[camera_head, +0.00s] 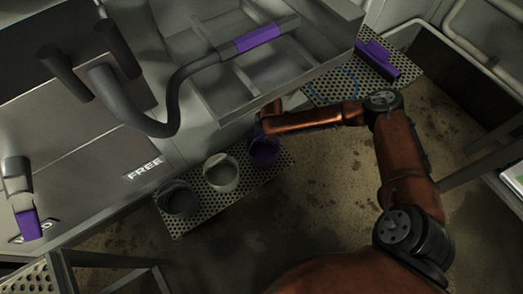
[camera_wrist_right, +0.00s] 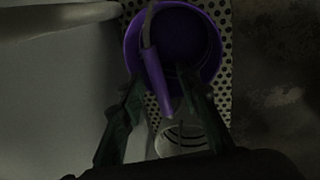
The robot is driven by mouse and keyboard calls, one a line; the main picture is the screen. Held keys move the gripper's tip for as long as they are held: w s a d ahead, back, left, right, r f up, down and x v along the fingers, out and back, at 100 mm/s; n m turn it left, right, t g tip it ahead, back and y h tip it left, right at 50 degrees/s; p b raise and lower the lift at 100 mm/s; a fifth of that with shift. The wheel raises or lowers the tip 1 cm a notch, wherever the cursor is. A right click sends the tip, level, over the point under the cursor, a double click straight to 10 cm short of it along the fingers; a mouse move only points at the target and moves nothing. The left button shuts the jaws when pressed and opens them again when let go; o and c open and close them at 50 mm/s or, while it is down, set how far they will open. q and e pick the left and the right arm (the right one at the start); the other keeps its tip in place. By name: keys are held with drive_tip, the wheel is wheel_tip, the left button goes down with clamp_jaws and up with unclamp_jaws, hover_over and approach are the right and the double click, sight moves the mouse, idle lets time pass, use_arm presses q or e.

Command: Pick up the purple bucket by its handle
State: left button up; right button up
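The purple bucket (camera_head: 264,154) stands on a perforated grey step, at the right end of a row of buckets. My right gripper (camera_head: 264,122) is right above it in the head view, small and dark. In the right wrist view the bucket (camera_wrist_right: 203,58) is seen from above. Its handle (camera_wrist_right: 156,78), a grey bail with a purple grip, is raised across the rim toward the gripper. The two fingers of my right gripper (camera_wrist_right: 160,84) are apart, one on each side of the purple grip, and do not appear closed on it. My left gripper is not in view.
A whitish bucket (camera_head: 220,173) and a dark grey bucket (camera_head: 177,200) stand beside it on the perforated step (camera_head: 212,208). The large grey machine (camera_head: 90,165) is close behind them. A purple-handled brush-like item (camera_head: 378,58) lies upper right. Stained floor (camera_head: 300,205) is open in front.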

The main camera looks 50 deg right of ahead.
drive_tip(key=shift+c, duration=0.6)
clamp_jaws()
